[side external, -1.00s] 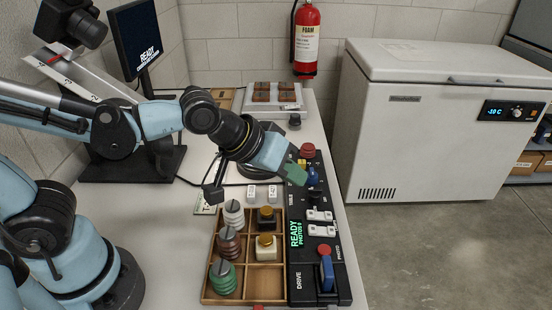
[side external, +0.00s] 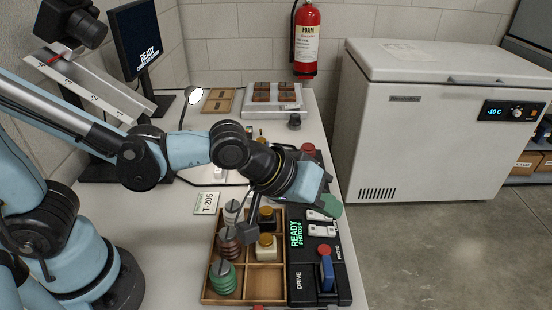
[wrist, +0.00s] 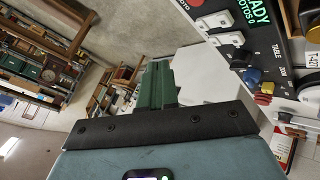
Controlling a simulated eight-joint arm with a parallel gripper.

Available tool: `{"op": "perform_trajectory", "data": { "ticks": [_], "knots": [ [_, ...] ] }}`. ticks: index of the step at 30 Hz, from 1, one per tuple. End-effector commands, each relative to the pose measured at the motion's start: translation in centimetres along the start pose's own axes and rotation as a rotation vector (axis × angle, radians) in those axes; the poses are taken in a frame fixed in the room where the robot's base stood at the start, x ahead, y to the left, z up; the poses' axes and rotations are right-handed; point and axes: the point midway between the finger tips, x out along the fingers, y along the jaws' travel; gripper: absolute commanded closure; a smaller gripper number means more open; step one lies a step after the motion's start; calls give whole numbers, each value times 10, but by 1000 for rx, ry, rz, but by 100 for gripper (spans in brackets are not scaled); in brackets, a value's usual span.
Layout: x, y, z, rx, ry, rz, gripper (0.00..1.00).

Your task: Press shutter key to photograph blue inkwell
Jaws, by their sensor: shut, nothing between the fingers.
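The black control panel (side external: 297,270) carries two white keys, one of them here (side external: 322,230), a red button (side external: 324,250) near the word PHOTO, and a blue lever (side external: 326,274) near DRIVE. Its display (side external: 296,234) reads READY and PHOTOS, with 0 legible in the wrist view (wrist: 252,15). My gripper (side external: 332,206), with green fingers, is shut and empty, over the panel's right edge beside the farther white key. In the wrist view its fingers (wrist: 158,85) are together, apart from the white keys (wrist: 213,22). I cannot make out a blue inkwell; my arm hides the area behind it.
A monitor (side external: 134,38) reads READY. A white freezer (side external: 430,140) stands right. A lit lamp (side external: 193,96) is behind my arm.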

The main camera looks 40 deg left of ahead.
Motion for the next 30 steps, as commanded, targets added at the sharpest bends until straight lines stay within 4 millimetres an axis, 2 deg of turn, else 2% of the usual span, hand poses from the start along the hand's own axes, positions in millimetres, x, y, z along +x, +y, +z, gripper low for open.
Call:
{"op": "perform_trajectory", "data": {
  "ticks": [18,30],
  "knots": [
    [44,-32,32,0,0,0,100],
    [52,-38,38,0,0,0,100]
  ]
}}
